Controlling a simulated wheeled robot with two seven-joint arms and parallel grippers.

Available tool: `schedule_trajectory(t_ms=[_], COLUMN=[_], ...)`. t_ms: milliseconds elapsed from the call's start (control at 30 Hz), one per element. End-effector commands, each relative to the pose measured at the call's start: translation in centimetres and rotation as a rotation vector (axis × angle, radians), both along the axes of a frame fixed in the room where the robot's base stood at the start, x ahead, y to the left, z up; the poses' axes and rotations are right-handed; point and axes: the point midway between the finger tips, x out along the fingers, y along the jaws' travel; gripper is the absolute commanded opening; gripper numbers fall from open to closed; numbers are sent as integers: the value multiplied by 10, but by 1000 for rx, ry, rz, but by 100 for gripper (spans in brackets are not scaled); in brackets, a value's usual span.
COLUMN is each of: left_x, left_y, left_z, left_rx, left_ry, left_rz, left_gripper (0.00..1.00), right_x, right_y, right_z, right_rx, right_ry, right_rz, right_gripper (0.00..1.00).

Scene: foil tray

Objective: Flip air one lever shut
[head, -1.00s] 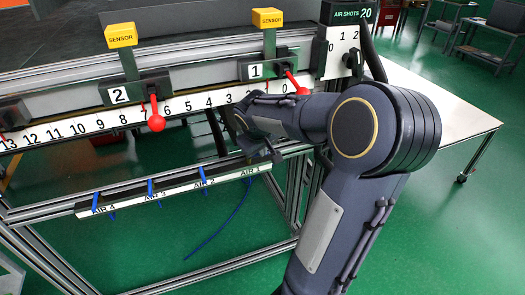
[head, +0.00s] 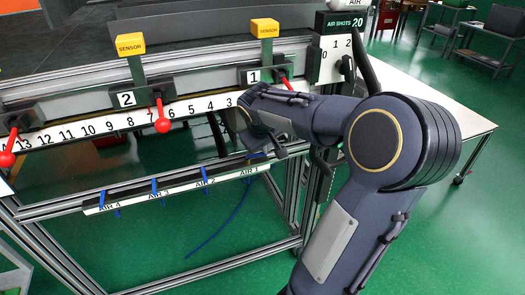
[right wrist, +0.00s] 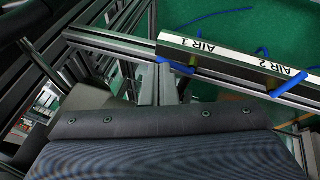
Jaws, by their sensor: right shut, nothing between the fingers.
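The air one lever is a small blue handle (right wrist: 175,62) by the AIR 1 label in the right wrist view. It lies roughly along the rail, while the AIR 2 lever (right wrist: 288,82) is angled across it. In the head view the AIR 1 lever (head: 256,155) is a small blue bit at the right end of the white label rail (head: 132,195). My right gripper (head: 278,150) is shut and empty, just right of and above that lever; whether it touches is unclear. My left gripper is out of view.
More blue levers, AIR 2 (head: 205,178) and AIR 3 (head: 154,187), stand along the rail, and a blue hose (head: 225,230) hangs below. Above are the numbered scale (head: 90,128) and red-ball levers (head: 163,125). A white table (head: 440,110) stands to the right. Green floor is open below.

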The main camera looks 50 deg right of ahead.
Motion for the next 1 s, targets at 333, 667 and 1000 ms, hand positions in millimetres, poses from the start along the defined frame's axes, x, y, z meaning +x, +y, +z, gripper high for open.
schedule_trajectory(t_ms=[333, 667, 1000], left_x=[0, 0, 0], left_y=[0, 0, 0], left_z=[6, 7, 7], left_rx=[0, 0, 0], left_ry=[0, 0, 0], left_rz=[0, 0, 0], left_gripper=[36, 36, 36], right_x=[-26, -32, -31], right_y=[-2, -2, -2], right_z=[52, 62, 62], right_rx=[-2, 0, 0], right_ry=[-4, 0, 0], right_rz=[-2, 0, 0], right_gripper=[0, 0, 0])
